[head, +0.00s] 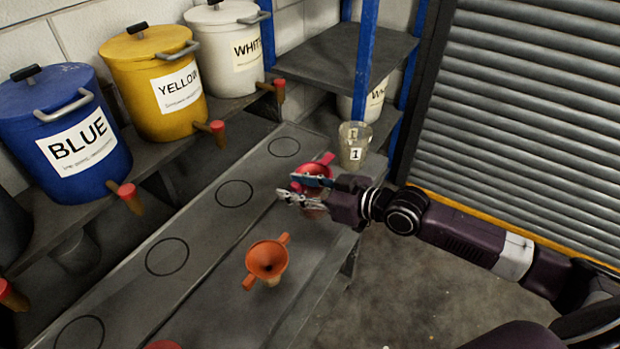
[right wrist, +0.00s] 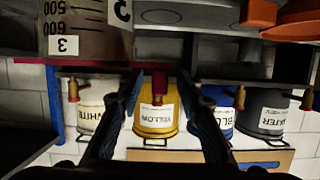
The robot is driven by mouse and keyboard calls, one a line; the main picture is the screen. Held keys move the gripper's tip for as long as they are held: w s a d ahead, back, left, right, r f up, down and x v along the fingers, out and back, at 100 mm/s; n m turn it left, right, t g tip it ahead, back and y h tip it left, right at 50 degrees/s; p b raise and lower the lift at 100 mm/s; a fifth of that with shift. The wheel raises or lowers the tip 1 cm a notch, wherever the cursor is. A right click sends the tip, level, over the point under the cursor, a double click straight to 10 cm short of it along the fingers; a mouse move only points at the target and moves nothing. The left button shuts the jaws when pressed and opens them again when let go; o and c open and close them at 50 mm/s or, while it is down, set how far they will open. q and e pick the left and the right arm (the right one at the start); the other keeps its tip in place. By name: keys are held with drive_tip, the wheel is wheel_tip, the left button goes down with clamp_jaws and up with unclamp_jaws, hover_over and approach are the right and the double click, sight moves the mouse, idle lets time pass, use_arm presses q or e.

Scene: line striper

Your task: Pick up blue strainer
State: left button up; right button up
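I see no blue strainer in either view. A red strainer (head: 316,170) is farther back, partly hidden by my right gripper (head: 291,188). My right gripper reaches in from the right, above the bench. In the right wrist view its two fingers (right wrist: 163,105) are spread, with no object held between them. Part of an orange strainer (right wrist: 298,22) shows at that view's upper right corner. My left gripper is not in view.
Blue (head: 65,130), yellow (head: 157,80) and white (head: 228,45) labelled tanks with red-ended taps line the shelf at left. A clear cup marked 1 (head: 354,146) stands at the bench's back end. A marked beaker (right wrist: 85,28) shows in the wrist view. Circles mark the bench (head: 200,230).

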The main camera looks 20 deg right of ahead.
clamp_jaws()
drive_tip(key=shift+r, duration=0.15)
idle(0.4)
